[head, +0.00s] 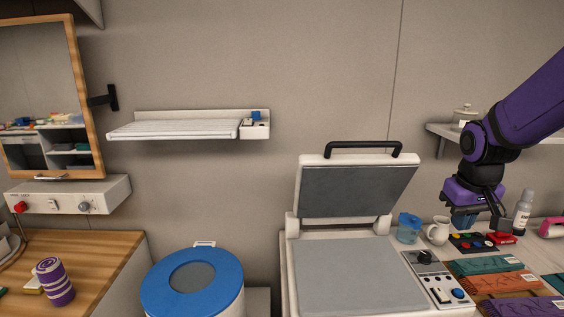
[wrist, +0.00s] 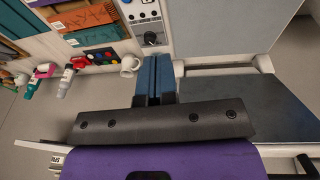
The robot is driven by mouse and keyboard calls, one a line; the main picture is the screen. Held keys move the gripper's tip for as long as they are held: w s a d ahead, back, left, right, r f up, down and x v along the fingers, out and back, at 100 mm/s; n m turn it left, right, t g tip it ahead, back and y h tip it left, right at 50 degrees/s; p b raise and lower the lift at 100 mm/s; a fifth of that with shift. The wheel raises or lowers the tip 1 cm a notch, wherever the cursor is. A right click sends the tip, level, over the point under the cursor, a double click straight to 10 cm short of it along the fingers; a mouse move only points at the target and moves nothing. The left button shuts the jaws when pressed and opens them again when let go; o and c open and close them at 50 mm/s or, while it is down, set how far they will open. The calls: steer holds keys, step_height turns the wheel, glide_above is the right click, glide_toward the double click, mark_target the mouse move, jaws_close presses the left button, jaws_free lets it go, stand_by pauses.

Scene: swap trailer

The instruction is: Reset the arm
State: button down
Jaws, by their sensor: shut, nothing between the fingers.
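My purple arm (head: 525,105) reaches in from the right edge of the head view. My gripper (head: 466,222) hangs in the air over the right-hand counter, its fingers pointing down. In the wrist view my gripper (wrist: 156,62) has its two blue fingers pressed together, with nothing between them. It appears apart from the objects around it.
An open heat press (head: 355,190) with a black handle stands left of the gripper. A white pitcher (head: 438,230), a blue cup (head: 408,228), a bottle (head: 522,212) and folded cloths (head: 490,265) crowd the counter. A shelf (head: 440,130) is behind the arm.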

steer(key=s+a+r+t, duration=0.1)
steer(key=s+a+r, duration=0.1)
steer(key=s, duration=0.4)
steer(key=s+a+r+t, duration=0.1)
steer(key=s+a+r, duration=0.1)
steer(key=s+r, duration=0.3)
steer(key=s+a+r+t+y, duration=0.1)
steer(key=s+r, duration=0.3)
steer(key=s, duration=0.4)
steer(key=shift+a, duration=0.85)
